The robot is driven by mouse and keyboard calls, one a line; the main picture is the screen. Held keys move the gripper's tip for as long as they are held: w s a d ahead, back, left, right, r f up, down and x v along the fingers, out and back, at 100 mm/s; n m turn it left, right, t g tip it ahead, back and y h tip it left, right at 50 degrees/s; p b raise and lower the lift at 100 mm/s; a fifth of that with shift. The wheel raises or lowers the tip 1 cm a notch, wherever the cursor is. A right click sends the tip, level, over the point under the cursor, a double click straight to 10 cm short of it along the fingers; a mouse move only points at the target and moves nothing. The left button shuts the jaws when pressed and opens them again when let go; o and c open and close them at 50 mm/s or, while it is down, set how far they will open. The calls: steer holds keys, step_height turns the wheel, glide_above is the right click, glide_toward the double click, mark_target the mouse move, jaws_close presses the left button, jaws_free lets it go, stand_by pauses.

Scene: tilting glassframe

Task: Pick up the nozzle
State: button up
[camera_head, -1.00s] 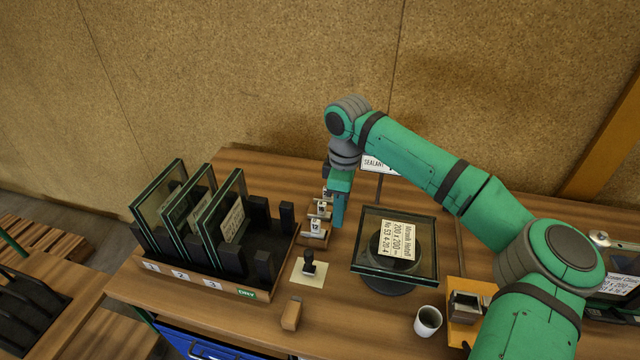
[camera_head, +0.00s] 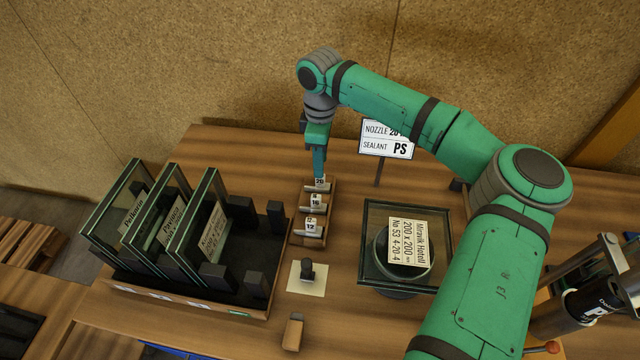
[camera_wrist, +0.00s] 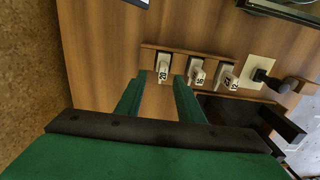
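Three small light nozzle blocks stand in a row on a wooden rack (camera_head: 298,236). They are labelled 20 (camera_head: 320,183), 16 (camera_head: 316,202) and 12 (camera_head: 311,228). In the wrist view the 20 nozzle (camera_wrist: 163,68) lies ahead of the gap between my fingers, with the 16 nozzle (camera_wrist: 197,72) and the 12 nozzle (camera_wrist: 228,77) to its right. My gripper (camera_head: 319,172) points down at the rack's far end, by the 20 nozzle. Its fingers (camera_wrist: 157,92) are apart with nothing between them. A sign (camera_head: 387,139) reads NOZZLE, a partly hidden number starting with 2, and SEALANT PS.
A glass unit (camera_head: 372,232) lies on a round stand right of the rack. A dark rack with upright glass panes (camera_head: 190,225) stands to the left. A stamp on a pale pad (camera_head: 307,278) and a small wooden block (camera_head: 293,332) are nearer. The table behind the rack is clear.

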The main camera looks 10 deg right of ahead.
mark_target(317, 184)
steer(key=shift+s+d+f, duration=0.1)
steer(key=shift+s+f, duration=0.1)
steer(key=shift+f, duration=1.35)
steer(key=shift+s+f, duration=0.2)
steer(key=shift+f, duration=1.35)
steer(key=shift+w, duration=0.1)
jaws_close()
